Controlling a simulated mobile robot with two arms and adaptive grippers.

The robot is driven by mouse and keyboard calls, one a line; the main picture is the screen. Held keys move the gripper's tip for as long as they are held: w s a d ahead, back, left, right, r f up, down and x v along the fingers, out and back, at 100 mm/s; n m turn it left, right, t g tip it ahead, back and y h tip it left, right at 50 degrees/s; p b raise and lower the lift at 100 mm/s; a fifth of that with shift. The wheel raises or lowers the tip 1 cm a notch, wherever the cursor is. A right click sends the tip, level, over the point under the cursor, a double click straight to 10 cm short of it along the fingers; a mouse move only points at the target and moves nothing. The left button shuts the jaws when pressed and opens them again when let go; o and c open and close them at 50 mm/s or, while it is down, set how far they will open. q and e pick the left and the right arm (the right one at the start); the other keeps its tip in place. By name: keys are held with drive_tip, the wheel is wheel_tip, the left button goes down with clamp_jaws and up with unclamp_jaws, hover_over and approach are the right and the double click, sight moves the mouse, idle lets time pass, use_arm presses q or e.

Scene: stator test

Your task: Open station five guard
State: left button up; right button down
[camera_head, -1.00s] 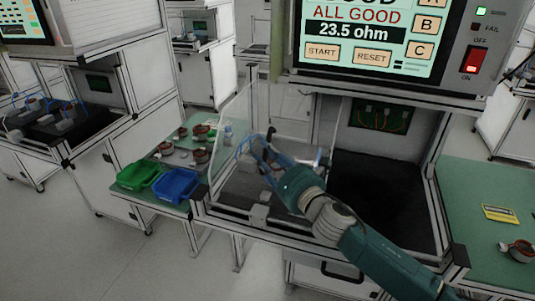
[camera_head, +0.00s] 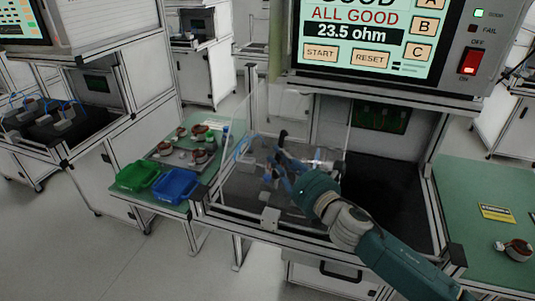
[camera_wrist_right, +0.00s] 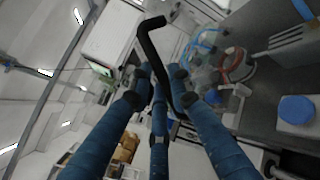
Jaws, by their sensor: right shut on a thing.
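The clear guard panel (camera_head: 320,112) stands on the left half of the station in front of me, its lower part behind my right gripper. My right gripper (camera_head: 280,160) is shut on the black bent handle (camera_head: 283,137). In the right wrist view the blue fingers (camera_wrist_right: 162,80) close around this handle (camera_wrist_right: 151,38), whose hooked end sticks out beyond them. Behind the handle in that view a copper-coloured stator (camera_wrist_right: 237,66) lies near blue cables. My left gripper is out of view.
The station screen (camera_head: 365,30) above reads ALL GOOD, 23.5 ohm. The black bay (camera_head: 385,205) right of the guard is empty. Green (camera_head: 138,175) and blue (camera_head: 176,185) bins stand on the left side table. A stator (camera_head: 517,250) lies on the right table.

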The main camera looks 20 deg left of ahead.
drive_tip(key=d, duration=1.5)
drive_tip(key=shift+s+f, duration=0.25)
drive_tip(key=d+b, duration=0.3)
drive_tip(key=d, duration=1.2)
drive_tip(key=shift+s+r+b, duration=0.15)
drive_tip(key=shift+s+b, duration=0.15)
drive_tip(key=c, duration=1.9)
unclamp_jaws()
drive_tip(key=shift+o, duration=0.2)
drive_tip(key=v, duration=1.2)
